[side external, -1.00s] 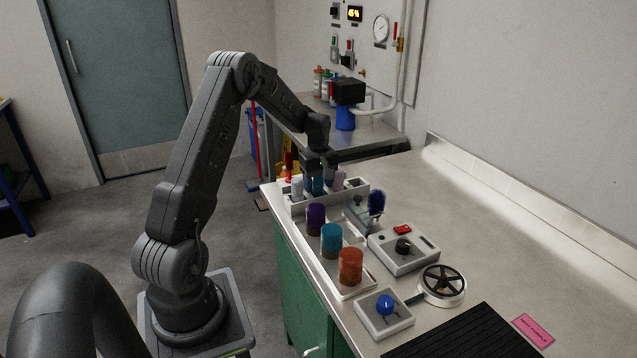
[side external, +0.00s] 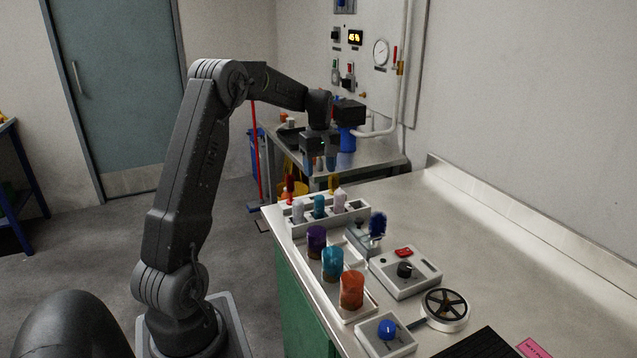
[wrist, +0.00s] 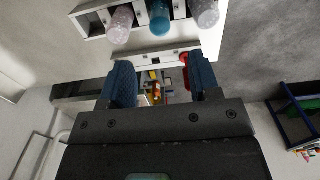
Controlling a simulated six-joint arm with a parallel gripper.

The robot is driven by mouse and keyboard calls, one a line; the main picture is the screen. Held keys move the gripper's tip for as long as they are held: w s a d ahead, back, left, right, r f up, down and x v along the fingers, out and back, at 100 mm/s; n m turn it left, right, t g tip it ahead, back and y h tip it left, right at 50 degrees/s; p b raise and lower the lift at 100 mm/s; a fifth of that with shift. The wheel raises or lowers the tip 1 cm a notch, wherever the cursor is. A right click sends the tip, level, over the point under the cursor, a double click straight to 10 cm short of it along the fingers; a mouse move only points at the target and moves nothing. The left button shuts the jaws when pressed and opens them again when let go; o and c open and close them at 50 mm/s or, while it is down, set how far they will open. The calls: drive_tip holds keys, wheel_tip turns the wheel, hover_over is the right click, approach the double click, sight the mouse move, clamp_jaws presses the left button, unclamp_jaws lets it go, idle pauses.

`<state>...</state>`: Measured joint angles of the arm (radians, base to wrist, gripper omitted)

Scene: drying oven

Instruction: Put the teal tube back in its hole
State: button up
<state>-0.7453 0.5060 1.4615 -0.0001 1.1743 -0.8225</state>
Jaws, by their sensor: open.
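The teal tube (side external: 319,206) stands upright in the middle of the white rack (side external: 350,218), between two pale tubes. It also shows at the top of the wrist view (wrist: 159,18), where its lower end is hidden in the rack. My gripper (side external: 320,163) is above the rack and apart from the tube. In the wrist view my gripper (wrist: 161,80) has its two blue-padded fingers spread with nothing between them.
Pale tubes (side external: 298,211) and (side external: 340,201) flank the teal one. A white tray with purple (side external: 316,242), teal (side external: 332,264) and orange (side external: 351,290) jars stands in front. A control box (side external: 405,268) is beside it.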

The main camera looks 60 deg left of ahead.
drive_tip(key=s+d+r+m+t+y, duration=0.1)
drive_tip(key=s+d+r+m, duration=0.3)
drive_tip(key=d, duration=0.7)
drive_tip(key=s+d+r+m+t, duration=0.2)
drive_tip(key=d+r+m, duration=0.35)
drive_tip(key=d, duration=0.55)
drive_tip(key=s+d+f+m+t+h, duration=0.1)
drive_tip(key=s+d+f+m+t, duration=0.1)
drive_tip(key=s+d+m, duration=0.6)
drive_tip(key=s+d, duration=0.4)
drive_tip(key=shift+s+d+t, duration=0.15)
drive_tip(key=shift+s+t, duration=0.15)
drive_tip(key=shift+s, duration=0.05)
drive_tip(key=shift+o, duration=0.2)
drive_tip(key=shift+m, duration=0.25)
